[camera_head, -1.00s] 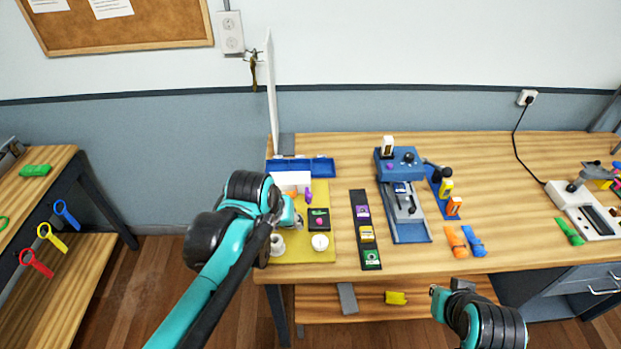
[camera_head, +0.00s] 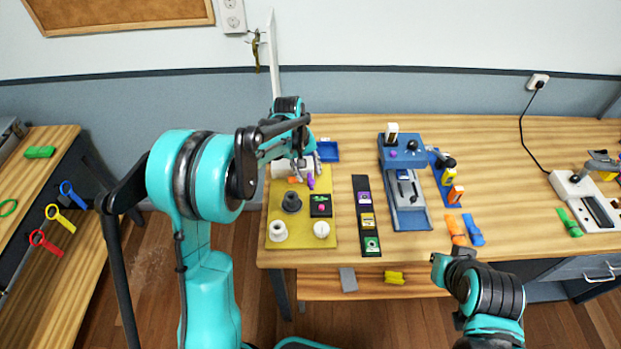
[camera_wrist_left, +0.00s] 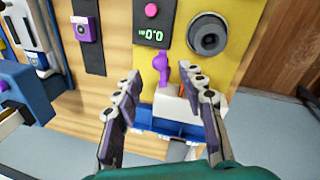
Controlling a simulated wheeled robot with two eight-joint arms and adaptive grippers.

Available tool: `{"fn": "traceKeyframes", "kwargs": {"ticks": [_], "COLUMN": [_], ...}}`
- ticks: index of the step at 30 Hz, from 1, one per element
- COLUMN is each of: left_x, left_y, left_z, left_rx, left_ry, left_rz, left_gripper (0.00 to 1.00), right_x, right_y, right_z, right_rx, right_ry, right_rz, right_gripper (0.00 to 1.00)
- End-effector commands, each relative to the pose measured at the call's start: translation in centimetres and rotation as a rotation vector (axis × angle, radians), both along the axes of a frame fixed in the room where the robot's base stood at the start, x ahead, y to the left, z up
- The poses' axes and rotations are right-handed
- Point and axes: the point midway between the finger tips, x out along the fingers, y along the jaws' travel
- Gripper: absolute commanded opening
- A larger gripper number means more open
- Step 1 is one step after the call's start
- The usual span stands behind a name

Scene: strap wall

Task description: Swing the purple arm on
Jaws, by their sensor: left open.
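The purple arm (camera_head: 311,182) stands near the back right of a yellow board (camera_head: 272,209), beside a white block (camera_head: 280,171). In the left wrist view the purple arm (camera_wrist_left: 161,72) shows between and just beyond my fingertips, with the white block (camera_wrist_left: 175,106) behind it. My left gripper (camera_head: 304,165) is open and comes down over the back of the board; in the left wrist view its fingers (camera_wrist_left: 165,80) are spread with nothing held. Whether a finger touches the arm I cannot tell. My right gripper (camera_head: 440,265) hangs at the table's front edge, its jaws unclear.
The board also carries a black display (camera_head: 320,205) with a pink button, a dark knob (camera_head: 291,202), a white spool (camera_head: 278,231) and a white dial (camera_head: 321,229). A blue tray (camera_head: 328,151) lies behind. A black strip (camera_head: 367,216) and blue machine (camera_head: 408,200) stand right.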

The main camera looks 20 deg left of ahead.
Motion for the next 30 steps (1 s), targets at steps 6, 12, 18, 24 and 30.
{"fn": "traceKeyframes", "kwargs": {"ticks": [6, 12, 18, 24, 30], "left_x": [0.4, 0.5, 0.5, 0.5, 0.5], "left_y": [-0.5, -0.7, -0.7, -0.7, -0.5], "left_z": [-3.3, -4.2, -4.2, -4.2, -4.2], "left_rx": [0.001, 0.001, 0.001, 0.001, 0.001], "left_ry": [-0.001, -0.001, -0.001, -0.001, -0.001], "left_rz": [-0.001, -0.001, -0.001, -0.001, -0.024], "left_gripper": [0.41, 0.41, 0.41, 0.0, 0.0], "right_x": [0.0, 0.0, 0.0, 0.0, 0.0], "right_y": [0.0, 0.0, 0.0, 0.0, 0.0], "right_z": [-0.9, -1.0, -1.0, -1.0, -1.1], "right_rx": [0.0, 0.0, 0.0, 0.0, 0.0], "right_ry": [0.0, 0.0, 0.0, 0.0, 0.0], "right_rz": [0.0, 0.0, 0.0, 0.0, 0.0], "right_gripper": [0.0, 0.0, 0.0, 0.0, 0.0]}}
